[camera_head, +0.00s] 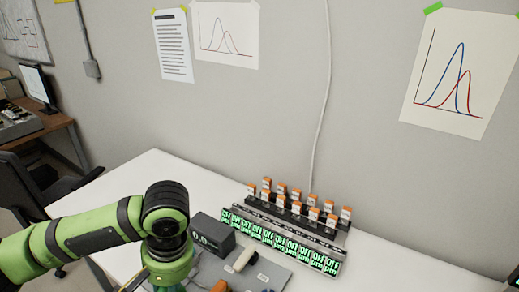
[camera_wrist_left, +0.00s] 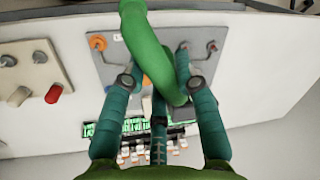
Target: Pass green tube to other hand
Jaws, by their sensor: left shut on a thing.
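The green tube (camera_wrist_left: 150,55) shows in the left wrist view as a thick, curved, glossy green piece. It runs from the top edge down between the teal fingers of my left gripper (camera_wrist_left: 160,72). The left gripper is shut on it, and its far end is cut off by the frame. In the head view my left arm reaches in from the left over the table, and the tube cannot be seen there. My right gripper is in neither view.
A white table (camera_head: 120,190) stands against a grey wall. It bears a grey panel (camera_wrist_left: 112,72), a small display box (camera_head: 213,236), a row of green-lit displays (camera_head: 280,240) and a rack of orange-capped vials (camera_head: 297,208).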

